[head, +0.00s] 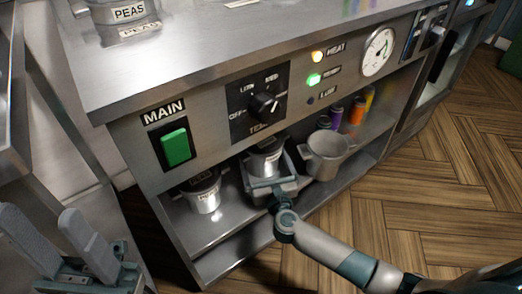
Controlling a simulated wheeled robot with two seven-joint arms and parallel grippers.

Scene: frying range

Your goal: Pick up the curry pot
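Three metal pots stand on the shelf under the counter. The middle labelled pot (265,158) is at my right gripper (268,178), whose arm reaches in from the lower right. The gripper's fingers seem to lie on either side of this pot, but I cannot tell whether they grip it. Another labelled pot (206,196) stands to its left. Both labels are too small to read surely, so I cannot tell which is the curry pot. My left gripper (42,213) is open and empty at the lower left, away from the pots.
A plain handled pot (326,158) stands right of my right gripper, with several coloured bottles (357,112) behind it. The control panel (262,103) and counter edge overhang the shelf. The wooden floor (450,190) at right is clear.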

